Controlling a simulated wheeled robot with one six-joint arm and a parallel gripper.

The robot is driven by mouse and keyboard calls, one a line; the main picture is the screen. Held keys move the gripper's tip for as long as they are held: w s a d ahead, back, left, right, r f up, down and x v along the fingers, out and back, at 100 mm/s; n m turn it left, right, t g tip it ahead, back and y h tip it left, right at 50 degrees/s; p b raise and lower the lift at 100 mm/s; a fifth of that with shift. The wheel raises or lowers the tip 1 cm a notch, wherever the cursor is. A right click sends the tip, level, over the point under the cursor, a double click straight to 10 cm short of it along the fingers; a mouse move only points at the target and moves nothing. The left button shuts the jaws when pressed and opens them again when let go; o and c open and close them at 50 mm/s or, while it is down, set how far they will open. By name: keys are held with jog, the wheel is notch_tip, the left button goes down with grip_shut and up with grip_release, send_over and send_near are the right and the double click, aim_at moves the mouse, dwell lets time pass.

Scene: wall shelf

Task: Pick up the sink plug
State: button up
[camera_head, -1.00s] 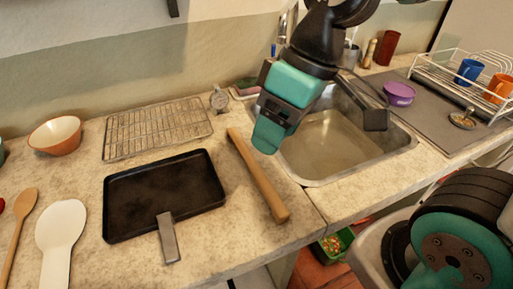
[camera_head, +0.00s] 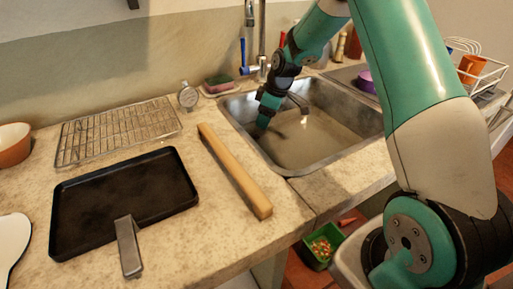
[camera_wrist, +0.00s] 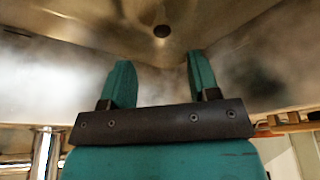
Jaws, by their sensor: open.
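The steel sink (camera_head: 345,158) is right of centre in the head view. My gripper (camera_head: 281,113) is inside it, pointing down near its back left. In the wrist view my gripper (camera_wrist: 160,62) has its two teal fingers apart, with nothing between them. A small dark round spot (camera_wrist: 161,31) shows on the metal beyond the fingertips. I cannot tell whether it is the sink plug or the drain hole. The gripper is apart from it. No sink plug can be made out for sure in the head view, where my arm hides part of the right side.
The sink walls and rim surround my gripper. A faucet (camera_head: 250,68) stands behind. Left lie a wooden rolling bar (camera_head: 235,170), a black pan (camera_head: 120,200) and a wire rack (camera_head: 118,135). A purple bowl (camera_head: 366,82) and a dish rack (camera_head: 497,75) are at the right.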

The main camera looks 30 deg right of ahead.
aim_at(256, 135)
jog(key=x, duration=1)
jog(key=shift+a+f+p, duration=0.1)
jog(key=shift+a+p, duration=0.15)
jog(key=shift+p, duration=0.1)
jog(key=c, duration=1)
